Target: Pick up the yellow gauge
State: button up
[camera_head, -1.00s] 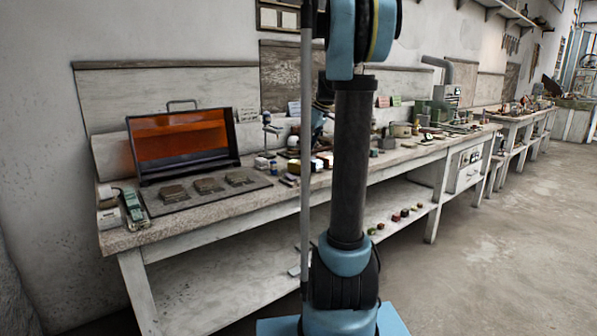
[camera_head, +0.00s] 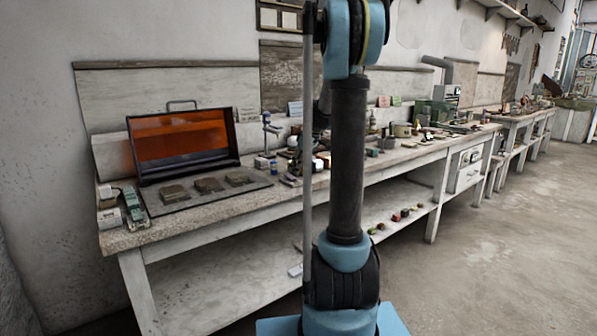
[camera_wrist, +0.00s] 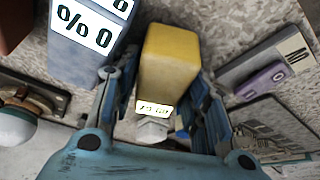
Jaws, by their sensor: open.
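The yellow gauge (camera_wrist: 170,60) is a yellow block with rounded edges, a small printed label and a pale white piece at its near end. It is in the middle of the wrist view. My gripper (camera_wrist: 160,92) is open, with one blue finger on each side of the gauge's near part. The right finger looks very close to its side; I cannot tell whether it touches. In the head view my arm hides the gripper, and I cannot make out the gauge.
A grey-blue block (camera_wrist: 68,68) marked "% 0" stands close left of the gauge. Flat grey items (camera_wrist: 265,60) and a purple piece (camera_wrist: 265,80) lie to the right. A white rounded knob (camera_wrist: 15,128) is at lower left. The long workbench (camera_head: 215,210) is crowded.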

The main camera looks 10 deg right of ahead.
jog(key=c, duration=0.9)
notch_tip(320, 180, up, 10)
dwell(0.3)
jog(key=o, duration=0.3)
